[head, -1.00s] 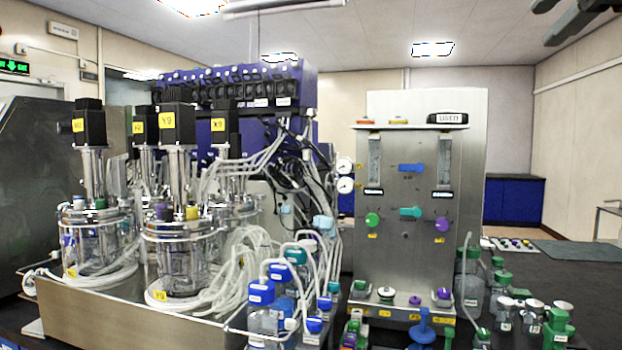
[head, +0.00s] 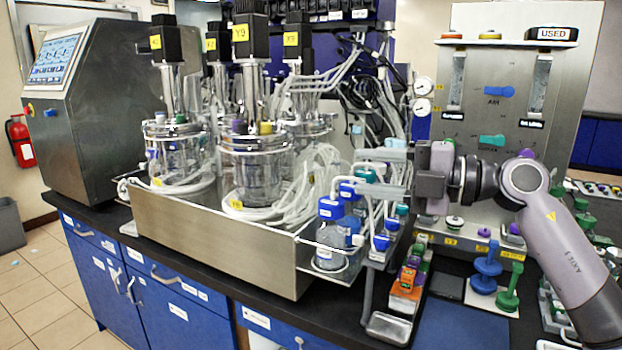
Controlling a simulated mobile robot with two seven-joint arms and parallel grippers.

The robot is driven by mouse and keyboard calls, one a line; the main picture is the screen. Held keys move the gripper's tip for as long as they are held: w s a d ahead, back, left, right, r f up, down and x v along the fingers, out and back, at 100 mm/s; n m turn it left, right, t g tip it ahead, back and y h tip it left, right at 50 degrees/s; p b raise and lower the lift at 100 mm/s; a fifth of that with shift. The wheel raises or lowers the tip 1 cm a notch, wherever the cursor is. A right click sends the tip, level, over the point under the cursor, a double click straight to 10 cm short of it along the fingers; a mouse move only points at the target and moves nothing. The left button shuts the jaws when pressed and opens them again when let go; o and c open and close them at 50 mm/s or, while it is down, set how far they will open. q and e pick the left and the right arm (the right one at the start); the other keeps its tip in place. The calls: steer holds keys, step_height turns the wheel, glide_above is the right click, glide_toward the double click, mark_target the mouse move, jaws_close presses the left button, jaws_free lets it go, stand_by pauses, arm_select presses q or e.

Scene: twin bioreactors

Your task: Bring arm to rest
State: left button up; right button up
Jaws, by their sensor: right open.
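My right arm (head: 565,250) comes in from the lower right and bends at a rounded joint. My right gripper (head: 430,182) points left, in front of the left part of the steel valve panel (head: 505,110), and is open. I see nothing held between its jaws. It is just right of the blue-capped bottles (head: 335,225) and above the bench; whether it touches the panel cannot be told. My left arm and left gripper are not in view.
Glass bioreactor vessels (head: 255,165) with tubing stand in a steel tray (head: 210,240) on the dark bench. Blue and green stands (head: 485,270) and small orange-and-green items (head: 408,275) are below the gripper. A blue mat (head: 450,325) lies clear at the front.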

steer(key=s+d+f+m+t+h, duration=0.2)
steer(key=f+m+t+h, duration=0.15)
steer(key=f+m, duration=0.45)
steer(key=s+d+f+m+t+h, duration=0.25)
steer(key=f+m+t, duration=0.35)
steer(key=f, duration=0.5)
steer(key=s+d+f+m+t+h, duration=0.2)
steer(key=s+d+f+m+t, duration=0.1)
steer(key=f+m, duration=0.55)
steer(key=s+d+f+m+g+h, duration=0.3)
steer(key=s+f+g, duration=0.6)
steer(key=s+f, duration=1)
step_height(320, 180, down, 3)
steer(key=m+h, duration=0.2)
steer(key=shift+s+d+f+m+h, duration=0.15)
steer(key=shift+s+f+m+h, duration=0.05)
steer(key=shift+s+m+h, duration=0.2)
steer(key=shift+w, duration=0.1)
